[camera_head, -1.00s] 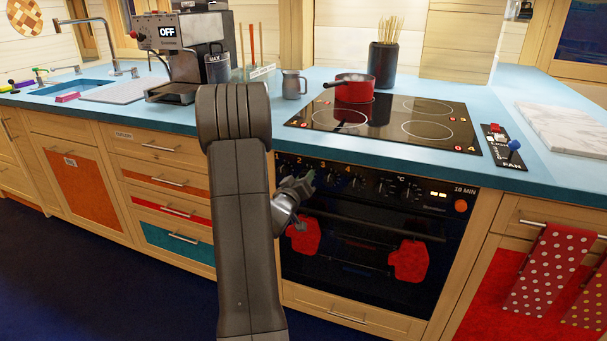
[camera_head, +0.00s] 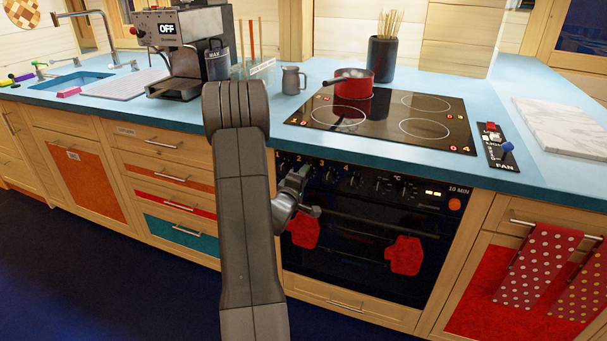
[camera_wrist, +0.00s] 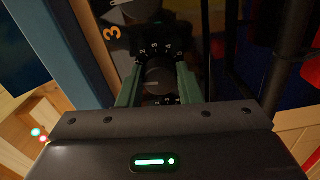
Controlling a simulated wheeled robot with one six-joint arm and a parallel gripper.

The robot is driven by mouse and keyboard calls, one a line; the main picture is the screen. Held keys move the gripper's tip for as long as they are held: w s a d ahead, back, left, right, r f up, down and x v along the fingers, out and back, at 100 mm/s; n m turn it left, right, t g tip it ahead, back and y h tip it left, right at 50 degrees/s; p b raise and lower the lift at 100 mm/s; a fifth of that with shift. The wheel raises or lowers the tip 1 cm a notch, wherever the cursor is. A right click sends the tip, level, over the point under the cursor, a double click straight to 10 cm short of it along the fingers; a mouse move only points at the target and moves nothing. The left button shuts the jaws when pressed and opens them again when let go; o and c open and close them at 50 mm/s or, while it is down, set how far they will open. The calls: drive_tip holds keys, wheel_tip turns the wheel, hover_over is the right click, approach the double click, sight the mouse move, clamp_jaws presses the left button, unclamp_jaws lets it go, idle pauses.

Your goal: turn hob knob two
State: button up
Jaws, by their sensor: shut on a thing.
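The hob knobs sit in a row on the black oven front panel, under printed numbers. In the head view my gripper (camera_head: 303,172) reaches the panel just below the number 2 and hides the knob there. In the wrist view my gripper's green fingers (camera_wrist: 158,84) are shut on a dark round knob (camera_wrist: 157,75) with a white-numbered dial around it. The held knob's own label is hidden. A neighbouring knob (camera_wrist: 145,8) beside an orange 3 is at the top, clear of the fingers.
The glass hob (camera_head: 385,120) above carries a red pan (camera_head: 354,88) at its back left. The oven handle (camera_head: 375,225), with red mitts (camera_head: 303,230) (camera_head: 404,256), runs below the knobs. A fan control panel (camera_head: 495,148) lies right of the hob.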

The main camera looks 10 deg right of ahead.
drive_tip(key=shift+n, duration=0.6)
drive_tip(key=o, duration=1)
drive_tip(key=shift+c, duration=0.2)
drive_tip(key=v, duration=1.4)
drive_tip(key=shift+w, duration=0.15)
